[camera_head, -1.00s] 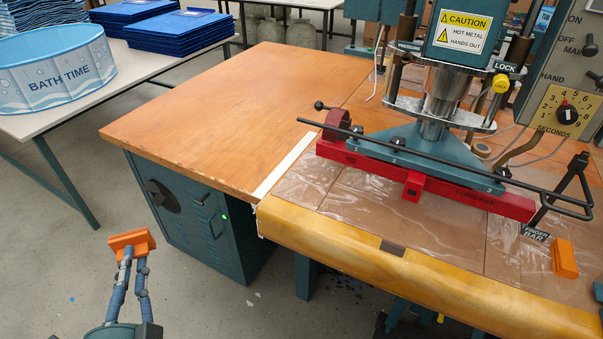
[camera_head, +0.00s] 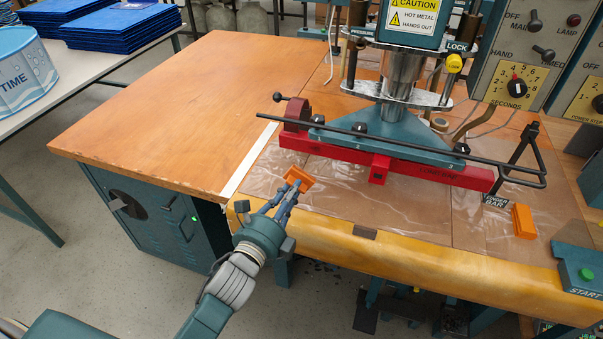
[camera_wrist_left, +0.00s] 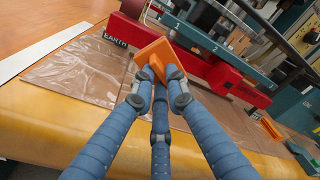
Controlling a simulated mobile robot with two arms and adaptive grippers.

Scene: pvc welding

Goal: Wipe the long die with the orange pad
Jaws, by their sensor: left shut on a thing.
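The long die is the red bar (camera_head: 425,172) under the teal press head, running left to right; it also shows in the left wrist view (camera_wrist_left: 240,87). My left gripper (camera_head: 290,189) is shut on an orange pad (camera_head: 299,177), just in front of the die's left end. In the left wrist view the pad (camera_wrist_left: 158,53) sits between the blue fingertips, close to the red bar; I cannot tell whether they touch. A second orange pad (camera_head: 523,221) rests at the right of the table. My right gripper is not in view.
A black finger bar (camera_head: 400,148) runs in front of the press head, with a stand (camera_head: 516,160) at right. A teal START box (camera_head: 577,270) sits at the front right corner. The wooden tabletop (camera_head: 180,100) at left is clear.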

